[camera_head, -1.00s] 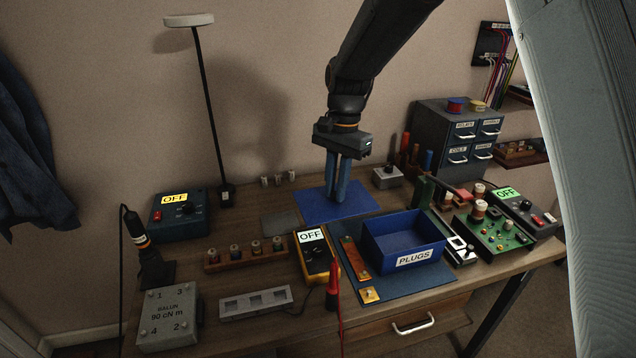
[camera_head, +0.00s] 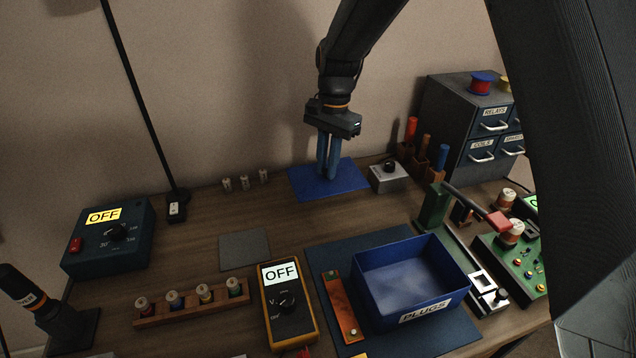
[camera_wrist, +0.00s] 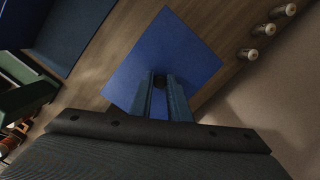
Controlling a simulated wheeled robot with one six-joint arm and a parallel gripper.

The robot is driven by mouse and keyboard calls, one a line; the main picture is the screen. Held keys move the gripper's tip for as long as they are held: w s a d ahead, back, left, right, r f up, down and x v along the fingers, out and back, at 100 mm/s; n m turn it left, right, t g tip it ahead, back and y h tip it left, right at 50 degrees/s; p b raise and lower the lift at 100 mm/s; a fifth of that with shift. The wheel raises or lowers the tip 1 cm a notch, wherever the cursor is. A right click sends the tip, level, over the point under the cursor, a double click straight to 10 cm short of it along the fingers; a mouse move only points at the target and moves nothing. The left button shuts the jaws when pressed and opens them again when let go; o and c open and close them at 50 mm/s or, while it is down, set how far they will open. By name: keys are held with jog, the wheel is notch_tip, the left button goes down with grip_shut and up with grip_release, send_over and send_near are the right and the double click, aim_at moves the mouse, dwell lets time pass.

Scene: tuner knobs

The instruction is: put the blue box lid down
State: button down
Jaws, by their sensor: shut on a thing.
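The blue box lid (camera_head: 345,184) is a flat blue panel at the back of the bench, near the wall. It also shows in the wrist view (camera_wrist: 190,55), under my fingers. My gripper (camera_head: 328,172) points down over the lid, its blue-grey fingers close together on a small dark knob (camera_wrist: 160,80) at the lid's middle. The lid looks level and at or very near the bench top; I cannot tell whether it touches. The open blue box (camera_head: 410,280) labelled PLUGS stands on a dark blue mat (camera_head: 385,343) at the front.
A small grey box with a black knob (camera_head: 389,178) stands just right of the lid. Several small spools (camera_head: 245,182) stand to its left by the wall. A wooden rack (camera_head: 425,170) and drawer cabinet (camera_head: 470,125) are at the right. Bare bench lies in front of the lid.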

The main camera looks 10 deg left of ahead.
aim_at(327, 182)
jog(key=shift+f+p, duration=0.5)
jog(key=shift+f, duration=2.25)
jog(key=shift+f, duration=0.1)
jog(key=c, duration=1.7)
grip_release()
jog(key=shift+o, duration=0.2)
notch_tip(327, 182, up, 12)
jog(key=w+b, duration=0.1)
jog(key=b, duration=0.1)
jog(key=shift+d+b, duration=0.3)
jog(key=shift+d, duration=0.1)
